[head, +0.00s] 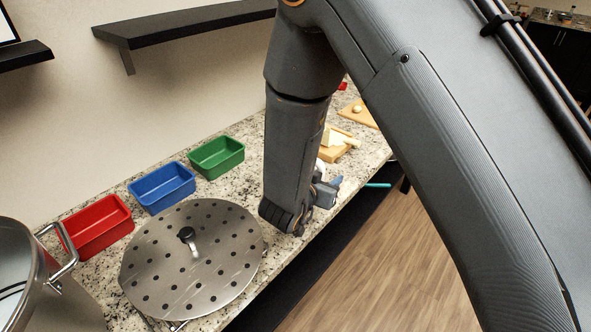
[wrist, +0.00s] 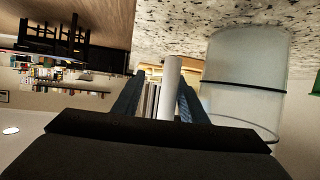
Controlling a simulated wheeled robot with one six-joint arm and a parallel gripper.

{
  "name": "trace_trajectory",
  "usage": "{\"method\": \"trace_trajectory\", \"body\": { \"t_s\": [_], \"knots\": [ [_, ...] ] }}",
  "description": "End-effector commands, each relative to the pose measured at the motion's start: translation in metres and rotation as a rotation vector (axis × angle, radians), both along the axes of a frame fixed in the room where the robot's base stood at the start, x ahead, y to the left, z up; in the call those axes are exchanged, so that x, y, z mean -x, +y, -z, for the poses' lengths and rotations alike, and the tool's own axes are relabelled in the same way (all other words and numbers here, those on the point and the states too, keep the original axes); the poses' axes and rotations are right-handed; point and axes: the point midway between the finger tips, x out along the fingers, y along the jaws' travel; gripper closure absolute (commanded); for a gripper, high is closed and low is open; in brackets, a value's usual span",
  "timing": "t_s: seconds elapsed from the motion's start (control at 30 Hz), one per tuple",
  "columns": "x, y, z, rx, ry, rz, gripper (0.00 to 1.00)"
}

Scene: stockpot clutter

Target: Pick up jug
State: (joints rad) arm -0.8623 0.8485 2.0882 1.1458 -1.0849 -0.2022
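The jug (wrist: 245,75) is a pale, translucent cylinder with a dark band, in the right half of the wrist view. That view is upside down, so the jug stands upright on the counter with its rim low in the picture. A whitish upright bar (wrist: 173,85), perhaps its handle, shows between my fingers; I cannot see whether it joins the jug. My gripper (wrist: 160,92) is open, its fingers on either side of the bar, with a gap at the left finger. In the head view my gripper (head: 328,188) is partly seen and my arm hides the jug's body.
The speckled counter (head: 110,275) holds a red bin (head: 97,228), a blue bin (head: 162,187), a green bin (head: 216,158), a perforated lid (head: 190,262) and a large pot (head: 50,300). A board with cheese (head: 335,147) lies beyond my arm. Open floor (head: 390,270) lies right.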

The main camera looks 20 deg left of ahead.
Motion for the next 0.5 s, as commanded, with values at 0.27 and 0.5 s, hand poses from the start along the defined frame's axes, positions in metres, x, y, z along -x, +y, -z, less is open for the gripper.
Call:
{"method": "trace_trajectory", "body": {
  "t_s": [0.27, 0.5],
  "knots": [
    [-0.0049, -0.0006, 0.0020, 0.000, -0.001, -0.001, 0.61],
    [-0.0045, -0.0004, 0.0021, 0.000, 0.000, -0.001, 0.97]
  ]
}}
